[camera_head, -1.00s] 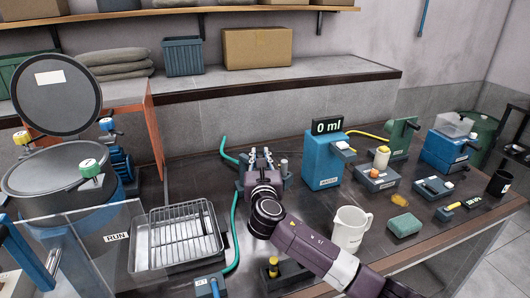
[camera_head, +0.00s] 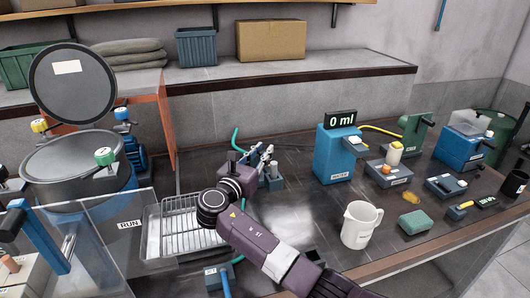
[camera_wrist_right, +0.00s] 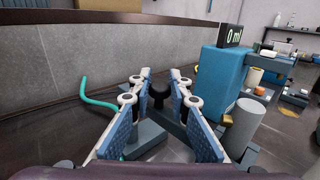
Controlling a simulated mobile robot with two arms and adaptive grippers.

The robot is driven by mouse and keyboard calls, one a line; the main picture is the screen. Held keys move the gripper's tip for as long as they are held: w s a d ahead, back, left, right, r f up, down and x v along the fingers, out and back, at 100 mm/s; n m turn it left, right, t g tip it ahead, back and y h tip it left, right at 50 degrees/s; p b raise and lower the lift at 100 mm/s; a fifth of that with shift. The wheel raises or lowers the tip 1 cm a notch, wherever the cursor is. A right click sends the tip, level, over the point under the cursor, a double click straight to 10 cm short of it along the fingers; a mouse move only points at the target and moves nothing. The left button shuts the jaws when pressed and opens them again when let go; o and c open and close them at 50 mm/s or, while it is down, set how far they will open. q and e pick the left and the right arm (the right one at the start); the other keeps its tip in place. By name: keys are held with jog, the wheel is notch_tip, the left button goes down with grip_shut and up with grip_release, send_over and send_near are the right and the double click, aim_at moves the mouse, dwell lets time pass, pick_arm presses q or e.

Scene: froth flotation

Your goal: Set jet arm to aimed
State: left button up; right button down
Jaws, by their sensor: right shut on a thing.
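The jet arm shows as a black knob (camera_wrist_right: 183,92) on a grey-blue mount (camera_wrist_right: 178,127) in the right wrist view. The knob sits between the blue-padded fingers of my right gripper (camera_wrist_right: 160,88), which is shut on it. In the head view my right gripper (camera_head: 263,157) is at the small grey mount (camera_head: 274,182) in the middle of the bench, its fingers pointing right and away. The gripper's body and fingers hide most of the arm there. My left gripper is not in view.
A blue WATER dispenser (camera_head: 334,157) reading 0 ml stands to the right. A white jug (camera_head: 359,228) and a green sponge (camera_head: 413,222) are in front of it. A wire rack in a tray (camera_head: 152,240) lies left, under my right wrist. A teal hose (camera_wrist_right: 100,102) runs beside the mount.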

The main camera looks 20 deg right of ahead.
aim_at(261, 152)
jog(key=shift+a+m+g+h, duration=0.25)
jog(key=shift+m+g+h, duration=0.15)
jog(key=shift+g, duration=0.1)
jog(key=c, duration=1.8)
grip_release()
notch_tip(261, 152, up, 10)
jog(key=shift+f, duration=0.15)
